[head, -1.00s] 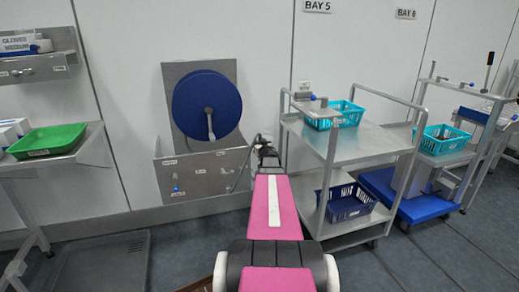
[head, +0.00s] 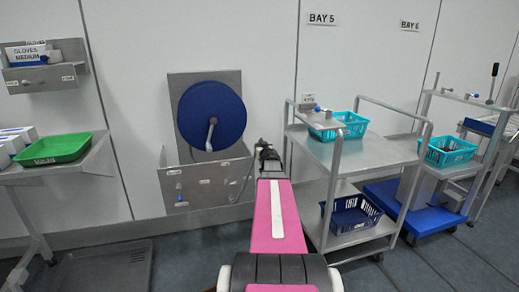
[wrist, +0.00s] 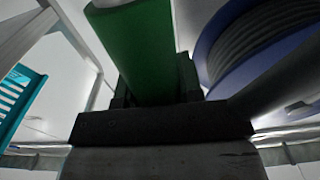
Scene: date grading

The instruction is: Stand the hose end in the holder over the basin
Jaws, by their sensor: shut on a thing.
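My gripper (head: 266,150) is at the end of my pink arm, in front of the wall and to the right of the blue hose reel (head: 211,108). In the wrist view my gripper (wrist: 150,92) is shut on a thick green cylinder, which looks like the hose end (wrist: 138,45). A thin hose seems to hang below the gripper in the head view. The steel basin (head: 215,172) is on the wall under the reel, left of my gripper. The holder cannot be made out clearly. The reel also shows in the wrist view (wrist: 215,40).
A steel trolley (head: 365,153) with a teal basket (head: 340,127) on top and a dark blue basket (head: 352,217) below stands close on the right. A green tray (head: 55,149) is on the left bench. A floor drain tray (head: 100,270) lies at lower left.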

